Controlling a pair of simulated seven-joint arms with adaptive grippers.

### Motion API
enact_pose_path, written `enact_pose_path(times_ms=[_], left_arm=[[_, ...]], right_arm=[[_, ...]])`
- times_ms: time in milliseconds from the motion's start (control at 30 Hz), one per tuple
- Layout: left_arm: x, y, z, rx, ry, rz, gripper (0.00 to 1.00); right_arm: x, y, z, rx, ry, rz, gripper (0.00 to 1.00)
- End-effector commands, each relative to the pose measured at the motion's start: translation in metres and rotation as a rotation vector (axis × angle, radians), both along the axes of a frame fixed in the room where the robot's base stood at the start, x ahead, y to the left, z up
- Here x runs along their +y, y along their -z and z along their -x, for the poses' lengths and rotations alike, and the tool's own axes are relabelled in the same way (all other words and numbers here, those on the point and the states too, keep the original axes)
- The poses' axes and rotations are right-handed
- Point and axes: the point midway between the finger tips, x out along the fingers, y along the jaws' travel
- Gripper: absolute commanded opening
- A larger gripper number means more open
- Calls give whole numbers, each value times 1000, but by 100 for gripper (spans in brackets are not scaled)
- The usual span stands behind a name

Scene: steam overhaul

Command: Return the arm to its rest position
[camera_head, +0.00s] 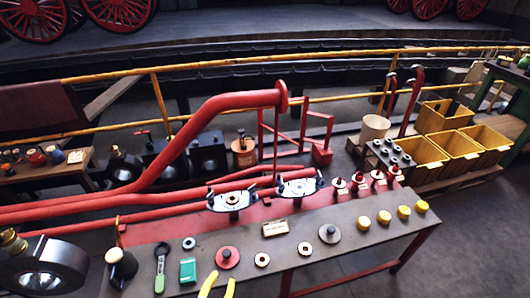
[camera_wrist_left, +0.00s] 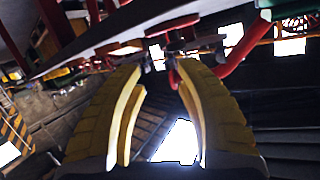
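My left gripper (camera_head: 218,286) shows at the bottom of the head view as two yellow fingertips, at the front edge of the workbench (camera_head: 330,262). In the left wrist view its two yellow fingers (camera_wrist_left: 162,72) stand apart with nothing held between them. The rest of this gripper is cut off by the frame in the head view. My right gripper is not in either view.
The bench holds a green-handled tool (camera_head: 161,262), a green box (camera_head: 188,269), a red disc (camera_head: 227,257), a grey disc (camera_head: 330,233) and several yellow caps. A thick red pipe (camera_head: 180,140) runs behind. Yellow bins (camera_head: 422,159) stand at right. The floor at lower right is clear.

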Motion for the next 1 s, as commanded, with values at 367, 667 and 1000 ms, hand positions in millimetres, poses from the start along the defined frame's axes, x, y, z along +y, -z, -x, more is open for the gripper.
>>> enact_pose_path(times_ms=[367,667,1000], left_arm=[[34,-40,28,246,12,-304,34],[91,-87,71,441,-67,-541,34],[134,-126,108,562,-151,-683,34]], right_arm=[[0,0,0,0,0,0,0],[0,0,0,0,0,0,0],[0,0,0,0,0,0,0]])
